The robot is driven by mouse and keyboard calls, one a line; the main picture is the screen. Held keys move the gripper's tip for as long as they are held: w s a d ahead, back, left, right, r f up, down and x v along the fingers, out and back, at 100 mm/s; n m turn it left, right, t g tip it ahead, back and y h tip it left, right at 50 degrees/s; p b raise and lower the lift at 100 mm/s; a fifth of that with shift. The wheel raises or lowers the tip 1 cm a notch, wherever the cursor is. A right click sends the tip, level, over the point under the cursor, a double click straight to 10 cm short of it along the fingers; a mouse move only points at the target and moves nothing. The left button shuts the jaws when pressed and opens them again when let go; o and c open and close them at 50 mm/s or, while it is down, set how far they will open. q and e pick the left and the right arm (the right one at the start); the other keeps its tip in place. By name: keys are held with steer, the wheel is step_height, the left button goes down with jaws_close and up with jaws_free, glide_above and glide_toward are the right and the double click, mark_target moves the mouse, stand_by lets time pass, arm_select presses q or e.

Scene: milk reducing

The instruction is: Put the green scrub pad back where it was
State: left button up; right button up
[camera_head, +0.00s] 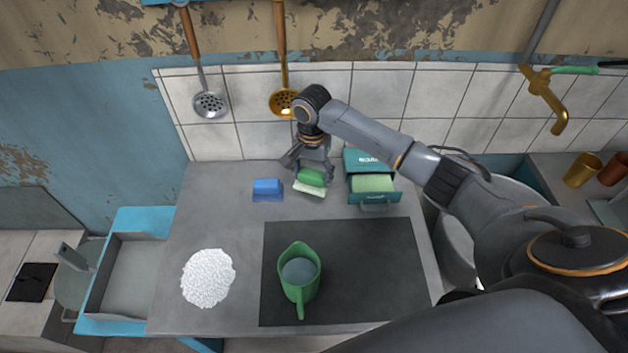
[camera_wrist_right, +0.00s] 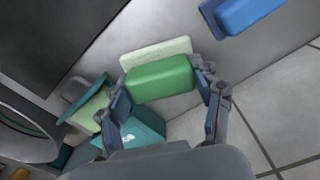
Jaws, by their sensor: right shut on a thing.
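The green scrub pad (camera_head: 312,177) is between the fingers of my right gripper (camera_head: 314,170), at the back of the grey counter. In the right wrist view the fingers (camera_wrist_right: 162,88) close on both ends of the green pad (camera_wrist_right: 160,78). A pale green flat piece (camera_head: 308,190) shows along the pad's front side; it also shows in the wrist view (camera_wrist_right: 155,50). I cannot tell whether the two are joined, or whether the pad touches the counter. My left gripper is not in view.
A blue pad (camera_head: 267,186) lies just left of my right gripper. A teal box (camera_head: 367,160) with an open drawer holding a pale green block (camera_head: 372,183) stands to the right. A green jug (camera_head: 299,278) stands on the dark plate (camera_head: 380,285), beside a white granular heap (camera_head: 208,278).

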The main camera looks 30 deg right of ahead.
mark_target(314, 183)
steer(key=shift+w+d+f, duration=0.3)
steer(key=shift+f, duration=0.25)
steer(key=shift+d+f, duration=0.1)
steer(key=shift+f, duration=1.5)
steer(key=shift+f, duration=0.1)
steer(key=o, duration=1.1)
step_height(314, 183, up, 12)
steer(key=shift+r+b, duration=0.15)
steer(key=shift+b, duration=0.2)
